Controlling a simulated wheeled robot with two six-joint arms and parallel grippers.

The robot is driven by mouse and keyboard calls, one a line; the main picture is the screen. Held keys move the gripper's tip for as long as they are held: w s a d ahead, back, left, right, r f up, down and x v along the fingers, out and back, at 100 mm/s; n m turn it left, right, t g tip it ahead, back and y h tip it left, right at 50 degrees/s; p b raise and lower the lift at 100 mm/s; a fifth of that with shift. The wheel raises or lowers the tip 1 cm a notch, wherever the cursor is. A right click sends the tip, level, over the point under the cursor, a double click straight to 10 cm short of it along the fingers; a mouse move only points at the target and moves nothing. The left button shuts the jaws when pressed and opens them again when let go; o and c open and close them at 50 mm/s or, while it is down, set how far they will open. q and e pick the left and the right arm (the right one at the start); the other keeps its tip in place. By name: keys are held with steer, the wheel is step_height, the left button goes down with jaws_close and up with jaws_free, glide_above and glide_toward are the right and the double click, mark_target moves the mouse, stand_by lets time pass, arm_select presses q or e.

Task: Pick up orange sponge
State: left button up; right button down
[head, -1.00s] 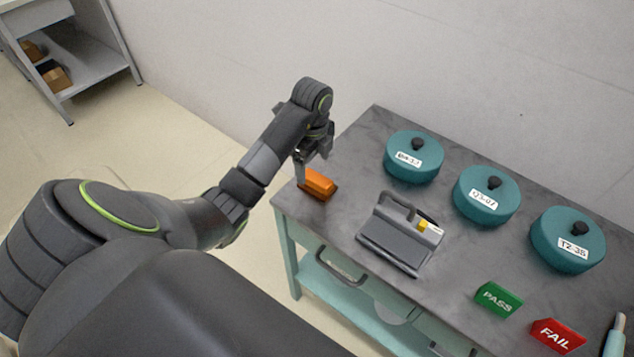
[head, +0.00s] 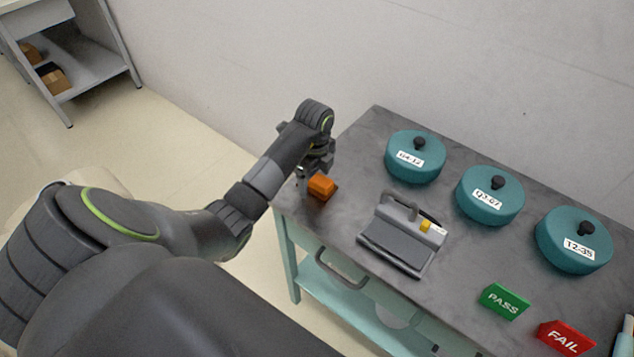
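The orange sponge (head: 322,187) lies at the near left corner of the grey cart top (head: 350,160). My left gripper (head: 311,183) is down at the sponge, pointing at the cart top. One finger shows against the sponge's left side and hides part of it. The other finger is hidden or too small to make out, so I cannot tell whether the gripper is closed on the sponge. The sponge appears to rest on the surface.
A grey device with a handle (head: 400,240) stands right of the sponge. Teal lidded pots (head: 415,160) line the back. A green PASS block (head: 505,301) and a red FAIL block (head: 566,338) lie at the near right. A wall runs behind the cart.

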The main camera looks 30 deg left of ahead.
mark_target(315, 176)
arm_select(q)
steer(key=c, duration=0.9)
steer(key=shift+r, duration=0.15)
steer(key=shift+r, duration=0.3)
step_height(315, 176, up, 4)
steer(key=shift+f, duration=0.2)
step_height(315, 176, up, 4)
steer(key=p, duration=0.3)
steer(key=shift+f+p, duration=0.1)
steer(key=shift+p, duration=0.25)
steer(key=shift+r+p, duration=0.9)
steer(key=shift+p, duration=0.05)
steer(key=o, duration=0.4)
steer(key=c, duration=0.3)
